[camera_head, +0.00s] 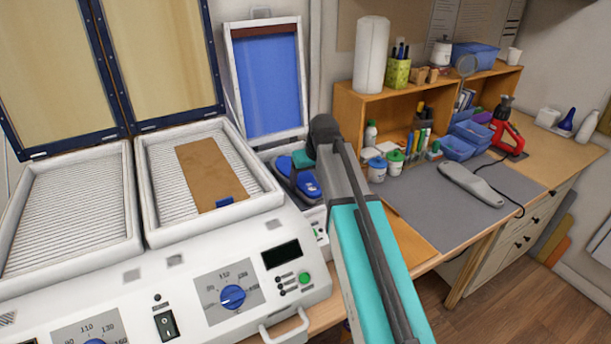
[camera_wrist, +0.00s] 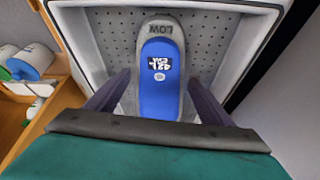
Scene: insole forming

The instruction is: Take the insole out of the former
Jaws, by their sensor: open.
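The insole is a blue sole shape with a dark label (camera_wrist: 158,95). In the wrist view it lies lengthwise on a grey sole-shaped piece marked LOW, over the perforated bed of the former (camera_wrist: 215,45). In the head view the former stands behind my arm with its blue-faced lid (camera_head: 268,85) raised; part of the insole (camera_head: 309,188) shows there. My gripper (camera_wrist: 158,79) is open, one dark finger on each side of the insole's near half, with gaps to it. The insole's near end is hidden by my gripper's body.
A two-bay heating machine (camera_head: 235,260) with raised lids stands to the left; a brown sheet (camera_head: 207,172) lies in its right bay. Bottles (camera_head: 377,170), a wooden shelf (camera_head: 345,110) and a grey mat (camera_head: 440,210) with a grey tool (camera_head: 472,185) are to the right.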

